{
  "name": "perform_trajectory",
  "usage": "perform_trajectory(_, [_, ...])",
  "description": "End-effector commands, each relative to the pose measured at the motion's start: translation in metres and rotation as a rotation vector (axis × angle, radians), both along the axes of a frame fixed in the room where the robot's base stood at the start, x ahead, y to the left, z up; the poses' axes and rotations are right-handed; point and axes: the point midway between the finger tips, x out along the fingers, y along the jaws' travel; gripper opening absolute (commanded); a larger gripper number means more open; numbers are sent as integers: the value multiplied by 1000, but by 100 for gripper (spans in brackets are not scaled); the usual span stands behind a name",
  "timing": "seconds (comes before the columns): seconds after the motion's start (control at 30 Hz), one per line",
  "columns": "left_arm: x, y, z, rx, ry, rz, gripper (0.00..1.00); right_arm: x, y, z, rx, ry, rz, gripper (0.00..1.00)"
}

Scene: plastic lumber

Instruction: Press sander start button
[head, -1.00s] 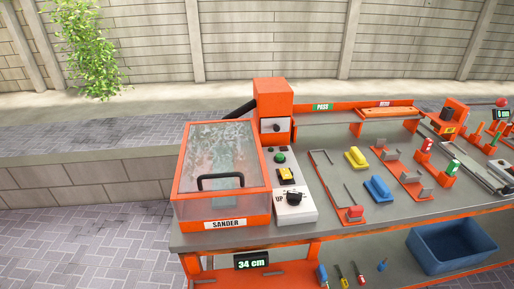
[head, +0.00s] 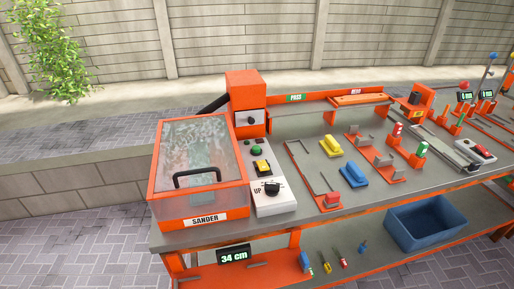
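The sander (head: 203,221) stands at the left end of the grey workbench in the head view. It is an orange box with a clear, cloudy lid (head: 200,145) and a black handle; the lid is down. Right of it is a control panel (head: 272,206) with a green round button (head: 257,151), a yellow switch (head: 262,167) and a black knob marked UP (head: 272,188). Which of these is the start button is not labelled legibly. Neither of my grippers shows in the view.
The workbench (head: 310,222) carries a yellow block (head: 330,147), a blue block (head: 353,174) and orange fixtures. A blue bin (head: 432,222) and small tools sit on the lower shelf. A display (head: 234,255) reads 34 cm. Paved floor (head: 80,240) is clear at left.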

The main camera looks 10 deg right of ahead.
Motion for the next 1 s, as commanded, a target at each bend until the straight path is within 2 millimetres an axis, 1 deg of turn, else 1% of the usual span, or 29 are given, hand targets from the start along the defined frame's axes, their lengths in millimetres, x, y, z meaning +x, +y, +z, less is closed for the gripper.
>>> perform_trajectory(0.03, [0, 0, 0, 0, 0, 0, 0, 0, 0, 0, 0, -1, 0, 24])
perform_trajectory(0.2, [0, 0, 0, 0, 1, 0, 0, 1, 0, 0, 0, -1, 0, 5])
perform_trajectory(0.27, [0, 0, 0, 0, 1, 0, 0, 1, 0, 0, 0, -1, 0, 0])
perform_trajectory(1.0, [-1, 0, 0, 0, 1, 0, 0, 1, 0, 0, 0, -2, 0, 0])
